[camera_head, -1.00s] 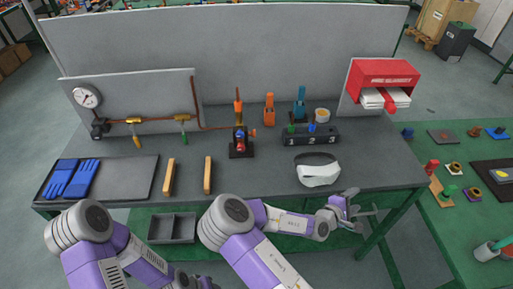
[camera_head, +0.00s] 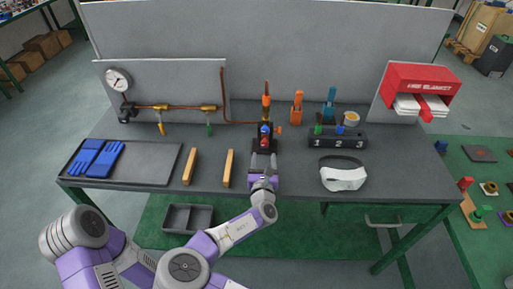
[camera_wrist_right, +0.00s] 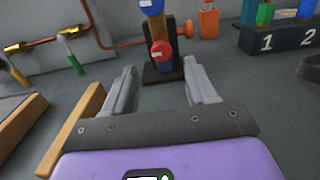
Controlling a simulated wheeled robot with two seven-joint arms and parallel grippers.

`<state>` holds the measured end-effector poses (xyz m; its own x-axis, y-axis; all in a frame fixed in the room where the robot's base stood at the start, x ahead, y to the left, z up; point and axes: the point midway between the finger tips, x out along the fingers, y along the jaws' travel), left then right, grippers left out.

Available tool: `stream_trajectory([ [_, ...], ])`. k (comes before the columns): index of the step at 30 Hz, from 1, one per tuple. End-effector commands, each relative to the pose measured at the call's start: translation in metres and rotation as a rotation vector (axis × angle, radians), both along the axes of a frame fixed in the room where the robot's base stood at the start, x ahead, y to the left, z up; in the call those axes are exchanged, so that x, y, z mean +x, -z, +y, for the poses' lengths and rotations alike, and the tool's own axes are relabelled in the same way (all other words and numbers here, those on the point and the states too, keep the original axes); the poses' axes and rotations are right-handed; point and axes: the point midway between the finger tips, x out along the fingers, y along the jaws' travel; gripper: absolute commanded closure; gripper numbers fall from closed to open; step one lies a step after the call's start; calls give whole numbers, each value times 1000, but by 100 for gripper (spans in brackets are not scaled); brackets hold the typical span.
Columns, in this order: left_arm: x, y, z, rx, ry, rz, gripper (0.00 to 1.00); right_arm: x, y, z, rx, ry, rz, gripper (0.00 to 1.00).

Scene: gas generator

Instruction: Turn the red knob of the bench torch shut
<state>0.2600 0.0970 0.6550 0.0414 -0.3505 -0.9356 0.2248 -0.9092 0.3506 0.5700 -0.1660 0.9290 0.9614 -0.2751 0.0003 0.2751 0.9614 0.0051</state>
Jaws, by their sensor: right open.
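The bench torch (camera_head: 266,112) stands upright on a dark base at the back middle of the bench, with an orange upper part. Its red knob (camera_wrist_right: 161,50) faces me low on the torch body, below a blue knob (camera_wrist_right: 151,5). The red knob is small in the head view (camera_head: 264,143). My right gripper (camera_head: 264,158) is open and empty in front of the torch. In the right wrist view its two fingers (camera_wrist_right: 160,72) are spread, with the red knob beyond and between them, apart from both. My left gripper is out of view.
Two wooden bars (camera_head: 190,166) lie left of my right gripper. A white visor (camera_head: 343,178) and a numbered block (camera_head: 337,142) are to the right. A copper pipe (camera_head: 223,95) runs to the torch from the left. Blue gloves (camera_head: 104,158) lie on a tray.

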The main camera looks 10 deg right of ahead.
Motion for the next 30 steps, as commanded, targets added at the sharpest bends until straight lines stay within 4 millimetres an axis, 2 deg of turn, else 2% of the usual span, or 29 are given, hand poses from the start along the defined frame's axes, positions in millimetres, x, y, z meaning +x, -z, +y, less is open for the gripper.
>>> stream_trajectory([
  [6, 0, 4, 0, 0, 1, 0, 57, 33, 0, -10, 5, 1, -2, 43],
  [12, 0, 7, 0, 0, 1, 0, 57, 57, 0, -16, 5, 0, -2, 43],
  [17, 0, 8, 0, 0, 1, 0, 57, 65, -1, -19, 3, 1, -1, 43],
  [24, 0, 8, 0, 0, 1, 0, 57, 66, -1, -19, 3, 2, -1, 43],
  [25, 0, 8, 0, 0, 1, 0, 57, 66, -1, -19, 3, 2, -1, 45],
  [30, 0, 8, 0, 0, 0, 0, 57, 66, -1, -19, 4, 1, -1, 71],
])
